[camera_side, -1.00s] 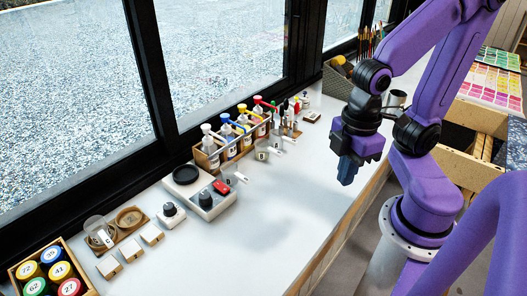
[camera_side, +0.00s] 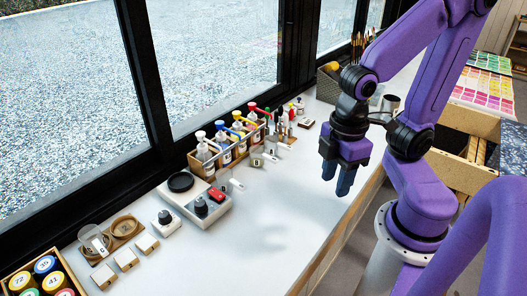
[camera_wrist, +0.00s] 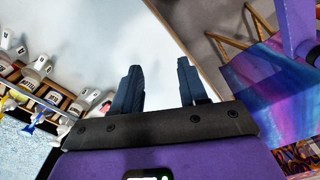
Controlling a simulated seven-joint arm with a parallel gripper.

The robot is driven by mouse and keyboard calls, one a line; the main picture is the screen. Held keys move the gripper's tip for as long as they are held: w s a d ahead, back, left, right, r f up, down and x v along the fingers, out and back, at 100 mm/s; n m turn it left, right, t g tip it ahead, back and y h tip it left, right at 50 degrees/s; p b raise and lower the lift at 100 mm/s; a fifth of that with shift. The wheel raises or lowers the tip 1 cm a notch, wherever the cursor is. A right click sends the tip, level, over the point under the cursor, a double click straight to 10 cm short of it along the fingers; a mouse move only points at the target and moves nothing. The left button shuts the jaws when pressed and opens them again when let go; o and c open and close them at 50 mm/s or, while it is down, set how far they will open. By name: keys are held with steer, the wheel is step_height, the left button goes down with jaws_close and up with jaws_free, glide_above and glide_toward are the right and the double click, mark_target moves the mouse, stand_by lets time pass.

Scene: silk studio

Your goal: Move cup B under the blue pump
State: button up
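A wooden rack (camera_side: 196,168) by the window holds a row of pump bottles with differently coloured heads. The blue pump (camera_side: 221,125) is second from the left in it, after a white one. Several small clear cups with handles and white labels stand in front of the rack, one at the left (camera_side: 227,181) and one further right (camera_side: 257,160). The labels are too small to tell which is cup B. My gripper (camera_side: 337,182) hangs above the bench, right of the cups and apart from them. In the wrist view its fingers (camera_wrist: 160,88) are apart with nothing between them.
A scale (camera_side: 180,183) with a red button and black knob stands left of the cups. Wooden blocks (camera_side: 126,259), a round wooden dish and a glass are further left. Numbered colour jars (camera_side: 46,264) fill the near left corner. The bench (camera_side: 280,220) is clear between cups and front edge.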

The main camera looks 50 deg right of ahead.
steer(key=w+f+m, duration=0.1)
steer(key=w+m, duration=0.2)
steer(key=w, duration=0.4)
steer(key=m, duration=0.9)
glide_above(271, 158)
steer(key=f, duration=0.9)
steer(key=shift+a, duration=0.25)
steer(key=shift+w+d+f+m, duration=0.1)
steer(key=shift+d+f+m, duration=0.2)
steer(key=shift+d+f, duration=0.05)
steer(key=shift+f, duration=2.85)
jaws_close()
